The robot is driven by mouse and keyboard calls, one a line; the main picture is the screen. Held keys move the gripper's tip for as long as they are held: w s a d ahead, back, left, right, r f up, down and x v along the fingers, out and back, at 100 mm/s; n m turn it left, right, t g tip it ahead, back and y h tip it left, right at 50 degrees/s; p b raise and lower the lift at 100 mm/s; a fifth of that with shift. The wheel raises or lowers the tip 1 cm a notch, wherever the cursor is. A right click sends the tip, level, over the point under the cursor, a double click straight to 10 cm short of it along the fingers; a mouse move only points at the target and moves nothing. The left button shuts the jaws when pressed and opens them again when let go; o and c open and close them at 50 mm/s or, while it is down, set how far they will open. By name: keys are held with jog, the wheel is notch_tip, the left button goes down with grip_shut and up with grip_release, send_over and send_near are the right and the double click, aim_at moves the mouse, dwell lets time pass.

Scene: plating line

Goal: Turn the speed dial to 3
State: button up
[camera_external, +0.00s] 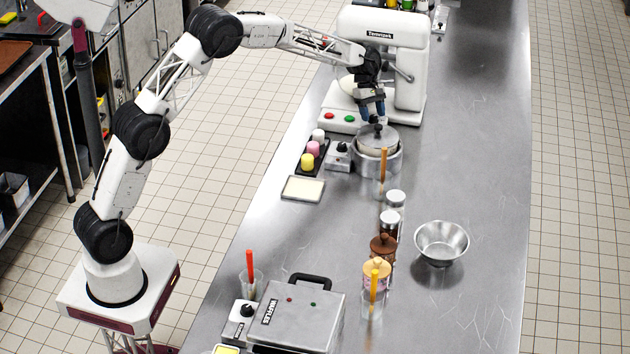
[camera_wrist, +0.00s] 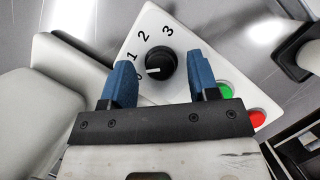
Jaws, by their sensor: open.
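The speed dial (camera_wrist: 160,66) is a round black knob on a white panel, marked with the numbers 0, 1, 2 and 3. Its white pointer faces left in the wrist view, toward the 0. My gripper (camera_wrist: 161,75) is open, with one blue finger on each side of the dial and the dial showing between them. I cannot tell whether either finger touches it. In the external view my gripper (camera_external: 372,112) points down at the base of the white mixer (camera_external: 409,70). The dial's face and numbers cannot be made out there.
A green button (camera_wrist: 225,90) and a red button (camera_wrist: 257,118) sit beside the dial. A lidded metal pot (camera_external: 378,163) stands close in front of my gripper. The counter's right side is mostly clear.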

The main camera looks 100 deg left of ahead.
jog(key=shift+r, duration=1.55)
jog(key=shift+s+d+r, duration=0.15)
jog(key=shift+r, duration=0.05)
jog(key=s+d+r, duration=0.1)
jog(key=s+d, duration=0.9)
jog(key=d, duration=0.1)
jog(key=shift+s+d+r, duration=0.2)
jog(key=shift+s, duration=0.1)
jog(key=n+t+y, duration=0.1)
jog(key=n+y, duration=0.2)
jog(key=n, duration=0.6)
send_near(371, 116)
jog(key=shift+w+d+f, duration=0.15)
jog(key=shift+w+f, duration=0.25)
jog(key=shift+w, duration=0.1)
jog(key=shift+f, duration=0.1)
jog(key=shift+x, duration=3.85)
